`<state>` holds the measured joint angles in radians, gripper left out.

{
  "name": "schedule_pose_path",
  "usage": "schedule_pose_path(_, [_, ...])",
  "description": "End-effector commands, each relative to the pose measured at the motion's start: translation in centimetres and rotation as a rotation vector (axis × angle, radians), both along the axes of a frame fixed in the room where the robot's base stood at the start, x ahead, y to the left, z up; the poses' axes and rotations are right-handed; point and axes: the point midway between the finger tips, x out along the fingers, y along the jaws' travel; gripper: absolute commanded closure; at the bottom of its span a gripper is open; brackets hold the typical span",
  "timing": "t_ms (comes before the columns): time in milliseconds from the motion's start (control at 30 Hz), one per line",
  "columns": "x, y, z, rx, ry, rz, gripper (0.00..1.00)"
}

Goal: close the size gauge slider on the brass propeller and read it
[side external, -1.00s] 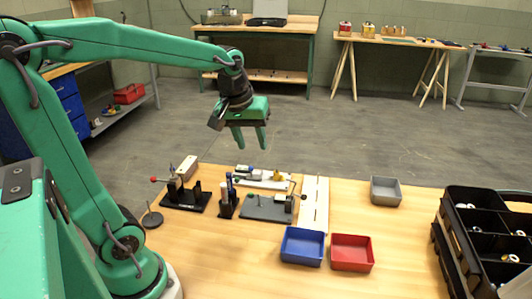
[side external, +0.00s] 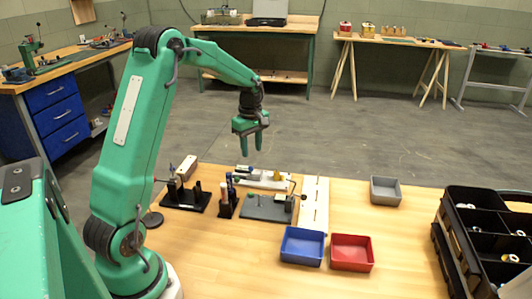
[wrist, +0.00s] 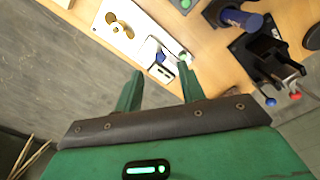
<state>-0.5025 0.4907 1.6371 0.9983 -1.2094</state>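The size gauge is a white board (side external: 266,185) on the wooden table, below my gripper. The brass propeller (side external: 278,175) sits on it; in the wrist view the brass propeller (wrist: 118,24) lies flat near the board's upper end. The slider, a white block with a blue mark (wrist: 158,56), stands on the board with a visible gap to the propeller; it also shows in the side view (side external: 243,169). My gripper (side external: 252,152) is open and empty, pointing down above the gauge. In the wrist view my gripper's fingers (wrist: 160,70) are apart, with the slider beyond them.
A black clamp stand (side external: 186,200), a small holder with blue-topped items (side external: 227,205) and a grey plate fixture (side external: 266,209) stand close to the gauge. A blue tray (side external: 302,246), red tray (side external: 351,252), grey tray (side external: 385,190) and black crate (side external: 450,235) are farther right.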

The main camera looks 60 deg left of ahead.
Motion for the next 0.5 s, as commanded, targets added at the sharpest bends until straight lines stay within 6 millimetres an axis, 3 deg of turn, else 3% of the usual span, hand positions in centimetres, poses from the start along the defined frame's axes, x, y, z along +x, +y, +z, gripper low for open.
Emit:
schedule_pose_path(133, [0.1, 1.0, -1.0, -0.007, 0.012, 0.050, 0.61])
schedule_pose_path(500, [0.1, 1.0, -1.7, -0.009, 0.015, 0.057, 0.61])
